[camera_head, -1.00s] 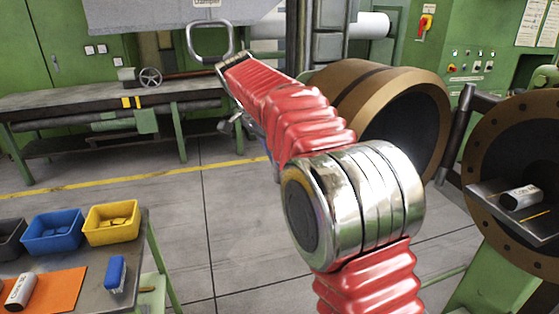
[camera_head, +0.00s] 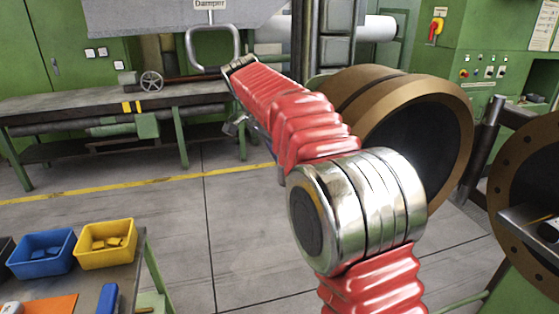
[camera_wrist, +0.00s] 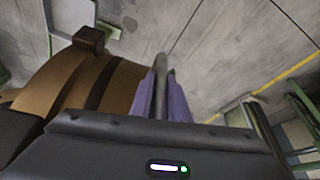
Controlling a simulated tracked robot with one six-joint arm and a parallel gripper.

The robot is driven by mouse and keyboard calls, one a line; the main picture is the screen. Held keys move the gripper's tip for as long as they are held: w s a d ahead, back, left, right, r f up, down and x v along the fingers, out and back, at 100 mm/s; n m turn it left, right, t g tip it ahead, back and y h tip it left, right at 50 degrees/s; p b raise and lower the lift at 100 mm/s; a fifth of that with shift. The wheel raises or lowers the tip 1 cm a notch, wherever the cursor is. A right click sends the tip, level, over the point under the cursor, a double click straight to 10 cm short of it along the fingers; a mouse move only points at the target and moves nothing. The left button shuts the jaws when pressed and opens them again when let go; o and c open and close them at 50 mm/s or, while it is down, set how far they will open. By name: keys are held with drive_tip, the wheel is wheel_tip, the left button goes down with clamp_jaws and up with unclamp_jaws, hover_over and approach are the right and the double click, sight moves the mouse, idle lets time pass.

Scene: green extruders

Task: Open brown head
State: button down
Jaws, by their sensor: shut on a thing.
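The brown head (camera_head: 419,84) is a thick brown cylinder with a dark open mouth, right of my red and silver arm in the head view. Its brown side and a dark band also fill the left of the wrist view (camera_wrist: 122,88). My gripper (camera_wrist: 160,92) shows its purple fingers in the wrist view, shut on a grey bar-like handle (camera_wrist: 160,66) beside the head. Where the handle joins the head is hidden. A brown flange (camera_head: 501,199) with bolt holes stands at the right edge, apart from the head.
A table with a blue bin (camera_head: 40,254) and a yellow bin (camera_head: 106,243) stands at lower left. A green workbench (camera_head: 150,98) stands at the back left. A green control cabinet (camera_head: 485,45) is behind right. Grey floor between the table and my arm is clear.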

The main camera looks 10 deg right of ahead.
drive_tip(key=shift+f, duration=0.25)
drive_tip(key=c, duration=1.7)
unclamp_jaws()
drive_tip(key=shift+r, duration=0.1)
drive_tip(key=shift+r, duration=0.1)
drive_tip(key=v, duration=0.7)
drive_tip(key=shift+a+r, duration=0.1)
drive_tip(key=shift+r, duration=0.05)
